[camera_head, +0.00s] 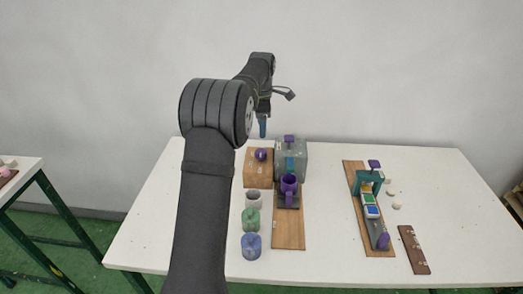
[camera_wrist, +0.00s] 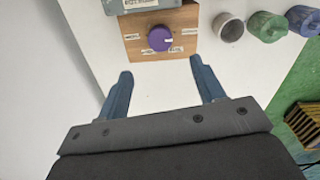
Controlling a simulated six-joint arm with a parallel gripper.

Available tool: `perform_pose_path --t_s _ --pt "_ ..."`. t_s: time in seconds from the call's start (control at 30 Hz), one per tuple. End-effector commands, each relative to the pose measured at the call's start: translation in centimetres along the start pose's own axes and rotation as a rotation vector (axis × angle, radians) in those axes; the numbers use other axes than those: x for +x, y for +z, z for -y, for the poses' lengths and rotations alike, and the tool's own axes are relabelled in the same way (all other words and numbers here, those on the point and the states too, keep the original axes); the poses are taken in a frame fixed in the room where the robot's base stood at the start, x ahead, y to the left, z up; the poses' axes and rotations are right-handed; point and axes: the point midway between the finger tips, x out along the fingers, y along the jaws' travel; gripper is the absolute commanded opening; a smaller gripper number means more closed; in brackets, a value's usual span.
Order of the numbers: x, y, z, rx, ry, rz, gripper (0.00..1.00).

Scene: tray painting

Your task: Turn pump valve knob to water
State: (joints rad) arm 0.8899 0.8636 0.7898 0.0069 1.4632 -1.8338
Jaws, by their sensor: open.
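The purple knob (camera_wrist: 160,38) sits on the face of a wooden box (camera_wrist: 186,46) with small white labels around it. In the head view the knob (camera_head: 261,155) shows on the wooden box (camera_head: 254,176), left of a grey pump housing (camera_head: 296,150). My gripper (camera_wrist: 163,78) is open, with its two blue fingers apart and nothing between them. The knob lies ahead of the fingertips, roughly centred between them and not touched. In the head view a blue fingertip (camera_head: 263,128) is above the knob. The label text is too small to read surely.
A white cup (camera_head: 254,200), a green jar (camera_head: 251,220) and a blue jar (camera_head: 251,246) stand in a row near my arm. A board (camera_head: 384,240) with coloured blocks lies at right. The table (camera_head: 330,220) between is clear.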

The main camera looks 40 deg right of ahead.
Motion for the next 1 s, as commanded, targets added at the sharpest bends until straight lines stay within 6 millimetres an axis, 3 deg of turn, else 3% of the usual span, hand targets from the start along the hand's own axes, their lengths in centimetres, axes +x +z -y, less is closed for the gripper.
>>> perform_pose_path --t_s 0.3,0.5,0.7,0.97,1.0 --pt "7.1 0.0 0.1 0.001 -0.004 -0.001 0.62" --pt "10.2 0.0 0.0 0.001 -0.003 -0.001 0.62" --pt "11.4 0.0 0.0 0.001 0.0 0.0 0.62" --pt "11.5 0.0 0.0 0.001 0.0 0.0 0.62" --pt "11.5 0.0 0.0 0.001 0.0 0.0 0.56"
